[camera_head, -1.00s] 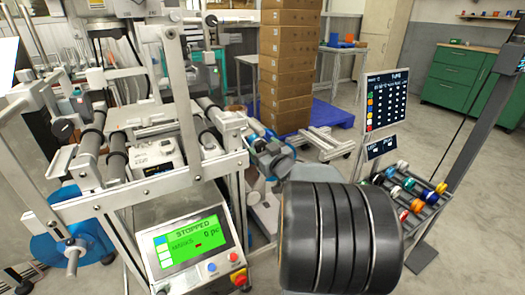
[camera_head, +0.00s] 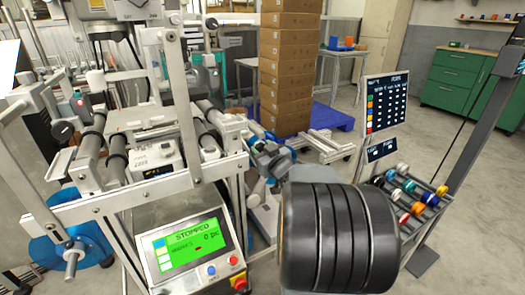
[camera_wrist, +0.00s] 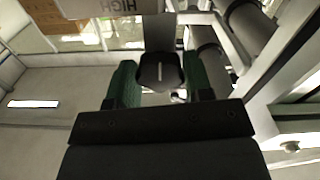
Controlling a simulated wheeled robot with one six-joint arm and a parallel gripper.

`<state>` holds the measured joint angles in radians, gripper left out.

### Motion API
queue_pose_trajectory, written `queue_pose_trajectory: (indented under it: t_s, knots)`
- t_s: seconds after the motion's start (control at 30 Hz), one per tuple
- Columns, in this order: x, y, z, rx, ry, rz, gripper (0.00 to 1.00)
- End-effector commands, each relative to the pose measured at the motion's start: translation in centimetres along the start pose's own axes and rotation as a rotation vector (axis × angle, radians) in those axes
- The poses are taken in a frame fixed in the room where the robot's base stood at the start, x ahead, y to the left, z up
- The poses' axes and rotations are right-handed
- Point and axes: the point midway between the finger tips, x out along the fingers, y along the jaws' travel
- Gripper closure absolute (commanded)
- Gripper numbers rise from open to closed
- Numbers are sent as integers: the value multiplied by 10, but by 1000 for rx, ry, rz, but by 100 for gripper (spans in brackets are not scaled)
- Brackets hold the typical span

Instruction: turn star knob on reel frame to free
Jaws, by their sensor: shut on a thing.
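In the wrist view, a black star knob (camera_wrist: 160,72) with a light line on its face sits between the two green-padded fingers of my gripper (camera_wrist: 159,82). My gripper is shut on it. In the head view, my gripper (camera_head: 256,138) is at the right side of the pale metal reel frame (camera_head: 150,191), beside its dark rollers. The knob is not clear there, being hidden behind my wrist. The knob's exact turn angle cannot be told.
A screen (camera_head: 187,243) reading STOPPED is at the front of the frame. Stacked cardboard boxes (camera_head: 287,70) stand behind on a blue pallet (camera_head: 334,116). A sign board (camera_head: 386,101) and a rack of coloured rolls (camera_head: 420,215) are at right. Open floor lies beyond.

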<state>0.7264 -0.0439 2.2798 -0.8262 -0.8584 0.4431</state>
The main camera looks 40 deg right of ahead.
Motion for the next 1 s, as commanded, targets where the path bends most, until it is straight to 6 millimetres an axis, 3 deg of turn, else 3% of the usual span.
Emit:
queue_pose_trajectory:
  t_s: [0.37, 1.0]
  knots:
    - [0, 0, 2, -89, 1, 0, 77]
    - [0, -1, 3, -667, 2, 0, 77]
